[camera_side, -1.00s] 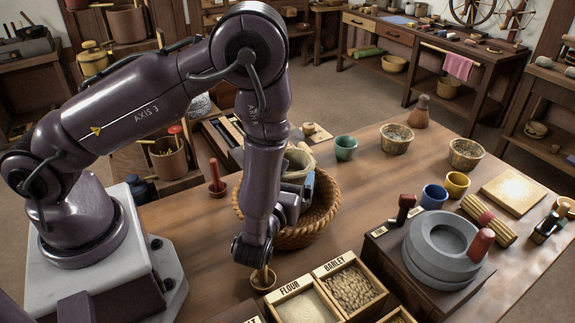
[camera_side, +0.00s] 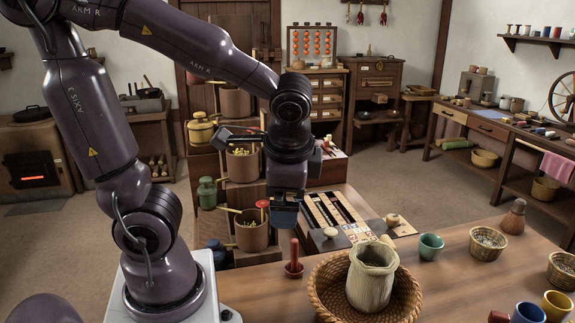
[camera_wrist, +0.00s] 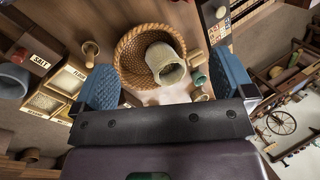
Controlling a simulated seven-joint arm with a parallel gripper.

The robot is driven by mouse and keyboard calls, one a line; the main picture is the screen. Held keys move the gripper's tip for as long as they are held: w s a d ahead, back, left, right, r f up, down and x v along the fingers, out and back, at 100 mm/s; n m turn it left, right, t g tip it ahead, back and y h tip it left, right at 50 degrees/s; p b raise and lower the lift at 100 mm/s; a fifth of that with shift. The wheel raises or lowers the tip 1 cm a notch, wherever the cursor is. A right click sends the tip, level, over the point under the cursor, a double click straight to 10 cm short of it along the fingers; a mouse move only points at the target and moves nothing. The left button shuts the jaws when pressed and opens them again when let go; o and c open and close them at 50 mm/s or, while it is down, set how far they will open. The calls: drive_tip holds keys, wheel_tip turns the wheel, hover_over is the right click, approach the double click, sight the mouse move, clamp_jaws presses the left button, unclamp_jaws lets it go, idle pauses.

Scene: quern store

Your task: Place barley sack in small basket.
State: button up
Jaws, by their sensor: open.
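A pale, ribbed cloth sack (camera_side: 371,283) stands upright inside a round woven basket (camera_side: 325,290) on the table; I read no label on it. In the wrist view the sack (camera_wrist: 165,62) and the basket (camera_wrist: 128,42) lie beyond my fingers. My gripper (camera_side: 285,215) is open and empty, raised to the left of the basket and apart from the sack. Its two blue fingers (camera_wrist: 163,70) are wide apart in the wrist view. Two smaller filled baskets stand at the right, one (camera_side: 487,244) farther back and one (camera_side: 562,271) nearer.
A red-brown peg (camera_side: 294,262) stands left of the woven basket. A green cup (camera_side: 431,247) and a brown bottle-shaped thing (camera_side: 514,217) are behind it to the right. Labelled boxes, including salt (camera_wrist: 40,67), show left in the wrist view. A game board (camera_side: 335,212) lies behind.

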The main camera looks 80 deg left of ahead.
drive_tip(key=d+r+n+t+h, duration=0.3)
drive_tip(key=r+t+h, duration=0.1)
drive_tip(key=r+t, duration=0.1)
drive_tip(key=shift+s+d+r, duration=0.25)
drive_tip(key=shift+s+r, duration=0.1)
drive_tip(key=shift+r, duration=0.1)
